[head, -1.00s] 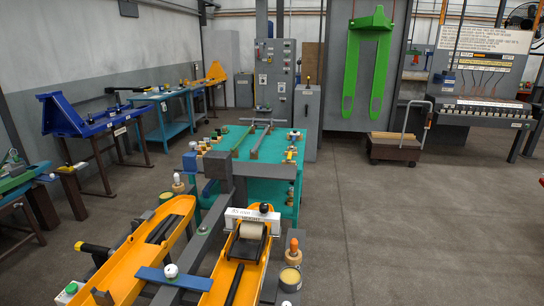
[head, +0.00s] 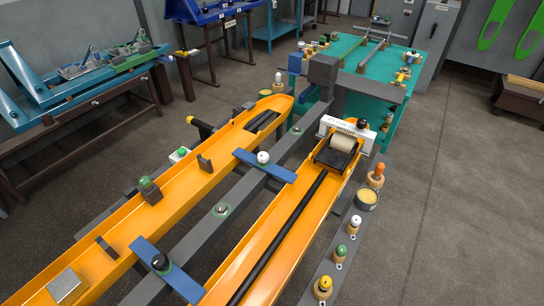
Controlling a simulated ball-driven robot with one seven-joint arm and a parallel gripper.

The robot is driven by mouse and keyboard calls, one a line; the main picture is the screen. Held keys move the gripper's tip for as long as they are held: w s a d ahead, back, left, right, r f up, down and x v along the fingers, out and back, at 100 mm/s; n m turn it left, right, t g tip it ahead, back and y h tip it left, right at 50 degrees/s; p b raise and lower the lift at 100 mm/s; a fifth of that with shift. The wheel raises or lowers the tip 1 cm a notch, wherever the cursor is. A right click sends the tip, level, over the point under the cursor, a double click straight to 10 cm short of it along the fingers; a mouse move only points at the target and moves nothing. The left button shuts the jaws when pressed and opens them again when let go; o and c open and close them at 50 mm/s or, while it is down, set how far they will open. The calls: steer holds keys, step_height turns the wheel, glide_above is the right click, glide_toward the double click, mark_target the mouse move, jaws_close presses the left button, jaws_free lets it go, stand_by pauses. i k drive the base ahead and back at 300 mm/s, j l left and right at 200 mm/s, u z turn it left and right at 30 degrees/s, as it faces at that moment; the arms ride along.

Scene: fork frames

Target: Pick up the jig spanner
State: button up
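I cannot single out the jig spanner for sure. A dark bar with a yellow end (head: 198,125) sticks out beside the far part of the left orange fork arm (head: 185,172), and I cannot tell whether it is a spanner. The jig holds two long orange fork arms; the right one (head: 240,265) carries a long black rod (head: 285,230) and a pale roller (head: 343,143). Blue clamp bars with knobs, a near one (head: 150,258) and a far one (head: 280,174), cross the jig. My gripper is not in view.
A grey ledge (head: 318,268) right of the jig bears several coloured knobs and a round tin (head: 367,199). A teal table (head: 410,75) stands behind, and a bench with blue and green fixtures (head: 80,85) stands left. Open floor (head: 470,220) lies to the right.

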mark_target(399, 80)
steer(key=k+l+u, duration=0.1)
steer(key=u, duration=0.3)
steer(key=k+u, duration=0.2)
steer(key=u, duration=0.15)
steer(key=k+u, duration=0.15)
steer(key=u, duration=0.25)
steer(key=k+u, duration=0.2)
steer(key=u, duration=0.15)
steer(key=l+z, duration=0.1)
steer(key=z, duration=1.75)
steer(key=i+l+z, duration=0.3)
steer(key=i, duration=0.4)
steer(key=i+j+z, duration=0.1)
steer(key=i+z, duration=0.2)
steer(key=i, duration=0.4)
steer(key=i+u, duration=0.15)
steer(key=i, duration=0.45)
steer(key=i+l+u, duration=0.1)
steer(key=i, duration=0.55)
steer(key=i+l+u, duration=0.15)
steer(key=i+l, duration=0.15)
steer(key=i, duration=0.3)
